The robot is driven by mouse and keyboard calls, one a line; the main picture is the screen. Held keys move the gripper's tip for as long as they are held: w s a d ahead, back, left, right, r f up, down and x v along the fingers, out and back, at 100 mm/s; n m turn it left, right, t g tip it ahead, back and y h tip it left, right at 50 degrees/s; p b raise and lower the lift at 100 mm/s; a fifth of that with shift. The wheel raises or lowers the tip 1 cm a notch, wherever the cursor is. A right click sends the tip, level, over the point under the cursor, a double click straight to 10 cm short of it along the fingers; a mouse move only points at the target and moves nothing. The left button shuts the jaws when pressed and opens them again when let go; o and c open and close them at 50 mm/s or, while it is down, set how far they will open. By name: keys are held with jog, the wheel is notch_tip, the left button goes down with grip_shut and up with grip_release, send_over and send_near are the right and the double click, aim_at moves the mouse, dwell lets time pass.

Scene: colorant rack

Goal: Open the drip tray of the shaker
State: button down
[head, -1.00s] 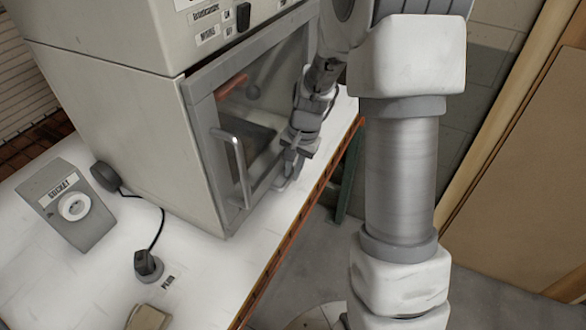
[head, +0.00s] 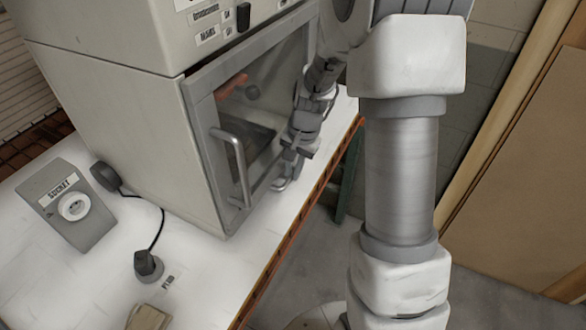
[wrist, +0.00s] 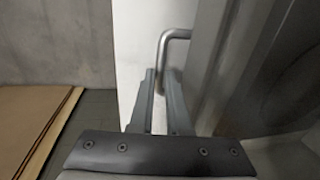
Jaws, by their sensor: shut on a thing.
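The shaker (head: 130,130) is a large beige cabinet with a grey-framed, windowed door (head: 203,150); the door looks shut. A vertical grey bar handle (head: 241,170) is on the door's left side. My gripper (head: 281,183) is low by the right part of the door front. In the wrist view my gripper (wrist: 162,78) has its two fingers close together around the lower part of a curved metal bar (wrist: 175,35), shut on it. The fingers hide the bar's lower end. I cannot tell whether this bar belongs to the drip tray, which I cannot make out clearly.
A grey socket box (head: 72,207) and a black plug (head: 148,265) with its cable are on the white tabletop (head: 60,285) at left. A small tan object (head: 148,317) lies at the front. Brown boards (head: 530,170) stand at right. The tabletop before the door is clear.

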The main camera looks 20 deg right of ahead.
jog(key=s+d+b, duration=0.4)
jog(key=s+d, duration=1.2)
jog(key=s, duration=0.1)
jog(key=shift+d+b, duration=0.3)
jog(key=shift+d, duration=0.1)
jog(key=c, duration=1.2)
grip_release()
jog(key=shift+o, duration=0.2)
jog(key=shift+r, duration=0.1)
notch_tip(320, 180, up, 17)
jog(key=s+d+p, duration=0.2)
jog(key=p, duration=0.1)
